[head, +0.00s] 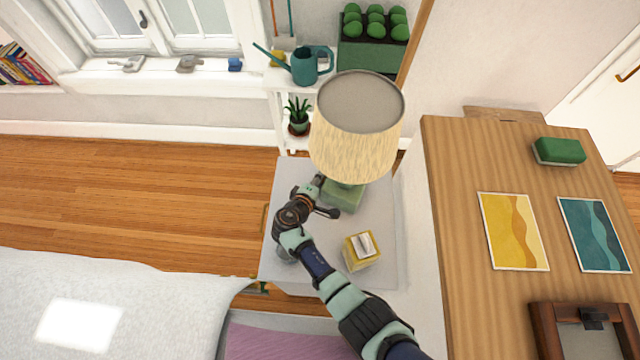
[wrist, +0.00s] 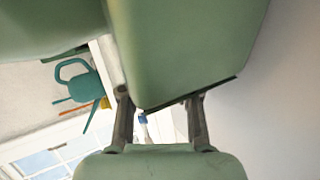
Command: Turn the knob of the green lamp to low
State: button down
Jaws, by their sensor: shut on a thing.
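The green lamp stands on the grey nightstand (head: 378,235), with a green base (head: 343,197) and a wide beige shade (head: 355,145). My gripper (head: 320,181) is low at the left side of the base, partly under the shade. In the wrist view the green lamp body (wrist: 185,50) fills the upper middle. My gripper's two dark fingers (wrist: 160,98) reach up to its lower edge and are shut on part of the lamp. The knob cannot be made out in either view, so its setting is not visible.
A yellow box with a white top (head: 362,250) stands on the nightstand, right of my arm. A white shelf holds a potted plant (head: 298,115) and a teal watering can (head: 305,66). A wooden desk (head: 455,170) is at the right, a bed (head: 190,290) at the lower left.

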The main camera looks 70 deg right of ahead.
jog(key=c, duration=0.8)
grip_release()
jog(key=v, duration=1.2)
